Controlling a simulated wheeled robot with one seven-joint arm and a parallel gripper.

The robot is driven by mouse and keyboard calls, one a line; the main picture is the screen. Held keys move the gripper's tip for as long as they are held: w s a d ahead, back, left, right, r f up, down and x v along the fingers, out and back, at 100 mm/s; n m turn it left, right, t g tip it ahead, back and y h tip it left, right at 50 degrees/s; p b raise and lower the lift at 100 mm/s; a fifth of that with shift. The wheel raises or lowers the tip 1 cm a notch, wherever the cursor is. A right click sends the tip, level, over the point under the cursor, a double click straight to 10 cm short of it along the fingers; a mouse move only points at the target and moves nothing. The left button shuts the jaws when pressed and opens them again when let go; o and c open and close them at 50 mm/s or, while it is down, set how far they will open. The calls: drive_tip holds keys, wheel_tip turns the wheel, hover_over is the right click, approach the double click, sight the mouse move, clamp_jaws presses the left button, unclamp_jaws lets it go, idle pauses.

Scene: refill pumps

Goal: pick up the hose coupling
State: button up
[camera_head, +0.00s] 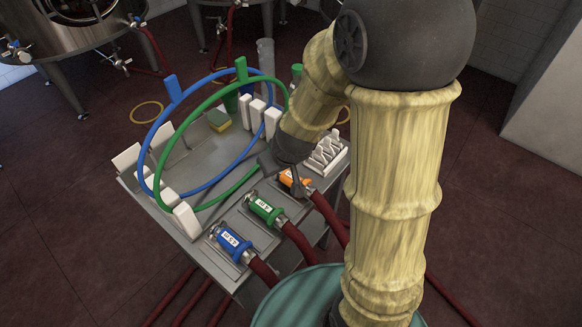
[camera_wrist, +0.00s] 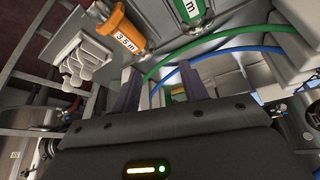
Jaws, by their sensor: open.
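Three hose couplings lie in a row on the front edge of a grey metal table. They are a blue coupling (camera_head: 231,240), a green coupling (camera_head: 265,208) and an orange coupling (camera_head: 292,179), each with a white label and a dark red hose. My gripper (camera_head: 281,175) is low over the table at the orange one and partly covers it. In the wrist view my gripper (camera_wrist: 159,73) has its two dark fingers apart with nothing held between them. The orange coupling (camera_wrist: 122,28), labelled 3.5 m, and the green coupling (camera_wrist: 193,10) lie beyond the fingertips.
Large blue and green hoops (camera_head: 152,125) stand upright across the table (camera_head: 190,150). White blocks, a green and yellow sponge (camera_head: 219,120) and a rack of white pieces (camera_head: 325,152) are around them. A teal drum (camera_head: 300,297) stands in front. Steel tanks (camera_head: 95,30) are behind.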

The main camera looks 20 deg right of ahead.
drive_tip(key=r+n+g+h+p, duration=0.1)
drive_tip(key=p, duration=0.3)
drive_tip(key=w+r+n+g+h+p, duration=0.1)
drive_tip(key=p, duration=0.4)
drive_tip(key=w+d+r+n+g+h+p, duration=0.1)
drive_tip(key=r+n+p, duration=0.1)
drive_tip(key=p, duration=0.2)
drive_tip(key=shift+h+p, duration=0.3)
drive_tip(key=shift+p, duration=0.05)
drive_tip(key=b, duration=0.5)
approach(291, 178)
drive_tip(key=x, duration=0.5)
drive_tip(key=shift+a, duration=0.1)
drive_tip(key=shift+f, duration=0.2)
